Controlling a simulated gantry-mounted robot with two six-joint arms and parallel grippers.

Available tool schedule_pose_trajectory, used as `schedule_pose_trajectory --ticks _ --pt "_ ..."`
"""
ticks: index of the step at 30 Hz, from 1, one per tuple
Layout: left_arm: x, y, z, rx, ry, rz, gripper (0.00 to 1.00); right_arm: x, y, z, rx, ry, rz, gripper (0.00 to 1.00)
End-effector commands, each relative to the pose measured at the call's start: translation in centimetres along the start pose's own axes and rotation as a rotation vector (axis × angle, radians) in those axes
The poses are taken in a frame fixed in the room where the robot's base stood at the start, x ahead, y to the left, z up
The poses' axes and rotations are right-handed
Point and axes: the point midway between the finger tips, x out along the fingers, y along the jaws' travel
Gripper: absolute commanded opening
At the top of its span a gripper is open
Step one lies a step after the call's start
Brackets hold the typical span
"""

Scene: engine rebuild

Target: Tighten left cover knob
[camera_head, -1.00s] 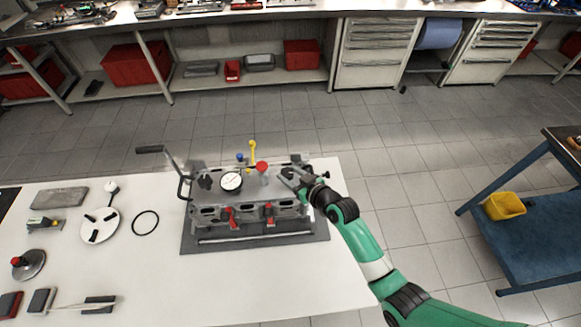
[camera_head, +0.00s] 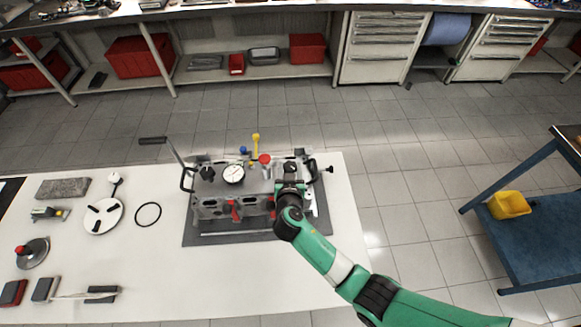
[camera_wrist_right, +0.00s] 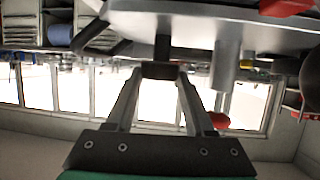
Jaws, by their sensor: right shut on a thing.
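The engine block (camera_head: 262,208) sits on a dark mat (camera_head: 250,238) on the white table, with a grey cover plate on top. A black knob (camera_head: 207,173) stands at the cover's left side, with no gripper near it. My right gripper (camera_head: 291,187) is over the right part of the block and hides what is beneath it. In the right wrist view, its fingers (camera_wrist_right: 158,85) are shut on a small dark knob-like part (camera_wrist_right: 160,70), joined by a short dark stem to the grey plate (camera_wrist_right: 200,25). I cannot tell which knob this is. My left gripper is not in view.
A dial gauge (camera_head: 233,174), a red-capped part (camera_head: 265,160) and a yellow-topped rod (camera_head: 256,142) stand on the block. A black-handled crank (camera_head: 153,141) rises at its left. A black ring (camera_head: 147,215) and a white disc (camera_head: 103,216) lie left.

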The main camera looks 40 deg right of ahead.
Motion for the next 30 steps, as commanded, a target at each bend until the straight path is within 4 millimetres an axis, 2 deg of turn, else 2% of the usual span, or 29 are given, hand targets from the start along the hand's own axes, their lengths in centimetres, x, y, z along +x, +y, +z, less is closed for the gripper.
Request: schedule_pose_trajectory --ticks 15,16,18,21,30 --pt "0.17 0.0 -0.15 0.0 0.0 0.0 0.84 0.09 0.13 0.43 0.009 -0.008 0.025 0.0" --pt "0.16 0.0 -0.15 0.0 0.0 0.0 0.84 0.09 0.14 0.44 0.008 -0.009 0.025 0.57" --pt "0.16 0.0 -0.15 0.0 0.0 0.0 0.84 0.09 0.14 0.41 0.008 -0.008 0.024 0.7" --pt "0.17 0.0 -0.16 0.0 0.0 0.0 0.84 0.08 0.1 0.32 0.008 -0.006 0.024 0.84" --pt "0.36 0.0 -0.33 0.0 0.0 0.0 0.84 -0.08 0.01 0.04 0.008 -0.004 0.022 0.84"
